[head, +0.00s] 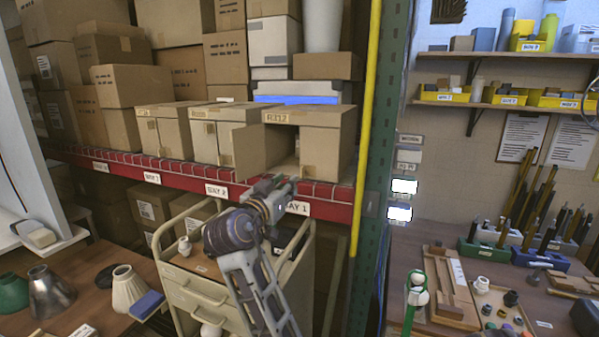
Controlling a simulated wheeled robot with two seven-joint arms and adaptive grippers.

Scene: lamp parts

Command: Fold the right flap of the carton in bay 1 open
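The bay 1 carton (327,143) sits on the red-edged shelf above the BAY 1 label (297,208). Its left flap (252,151) is swung outward, and a dark gap shows beside it. Its right flap (325,155) appears to cover the right part of the front. My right gripper (284,184) is just below and in front of the carton's opening, near the shelf edge. It is seen from behind, so its finger gap is unclear, as is any contact with the carton. My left gripper is not in view.
Similar cartons (215,133) stand close on the left. A yellow pole (368,95) and green rack post (378,150) bound the right side. A cream cart (195,285) stands below the shelf. A cluttered workbench (460,245) is at right.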

